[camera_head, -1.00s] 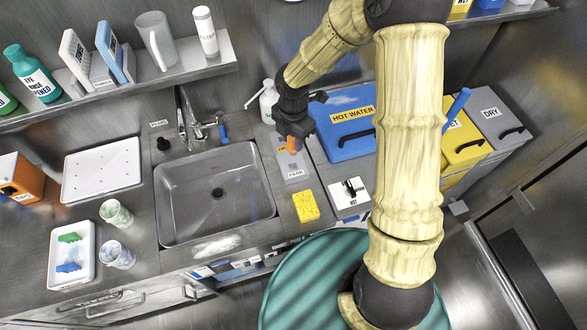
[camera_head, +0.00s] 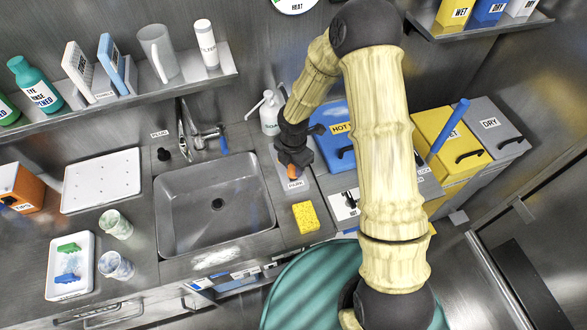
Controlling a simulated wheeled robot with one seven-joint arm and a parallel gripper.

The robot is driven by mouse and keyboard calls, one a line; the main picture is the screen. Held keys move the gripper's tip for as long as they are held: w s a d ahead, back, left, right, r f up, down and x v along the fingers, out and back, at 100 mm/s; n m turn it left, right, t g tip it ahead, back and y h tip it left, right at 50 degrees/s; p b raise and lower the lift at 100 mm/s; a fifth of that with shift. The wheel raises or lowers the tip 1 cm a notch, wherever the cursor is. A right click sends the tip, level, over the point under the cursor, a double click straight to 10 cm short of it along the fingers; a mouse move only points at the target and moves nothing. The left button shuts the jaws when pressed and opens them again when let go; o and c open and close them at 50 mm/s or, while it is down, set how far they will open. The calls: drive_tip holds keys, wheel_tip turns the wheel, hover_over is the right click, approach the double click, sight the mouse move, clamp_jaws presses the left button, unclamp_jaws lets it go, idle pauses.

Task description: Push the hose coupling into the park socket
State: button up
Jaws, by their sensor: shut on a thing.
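My gripper (camera_head: 293,164) is right of the sink, pointing down over the grey park plate (camera_head: 296,184) on the counter. It is shut on the orange hose coupling (camera_head: 292,171), which shows just below the fingers. The park socket itself is hidden behind the gripper and the coupling, so I cannot tell whether the coupling is above it or in it. The PARK label shows at the front of the plate.
The sink (camera_head: 219,205) and its tap (camera_head: 206,135) are left of my gripper. A yellow sponge (camera_head: 305,217) lies in front of the plate. A white soap bottle (camera_head: 269,112) stands behind, and the blue hot water box (camera_head: 340,148) is to the right.

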drive_tip(key=shift+f, duration=1)
drive_tip(key=shift+f, duration=0.15)
drive_tip(key=o, duration=1.1)
wheel_tip(320, 180, up, 12)
drive_tip(key=shift+r, duration=0.15)
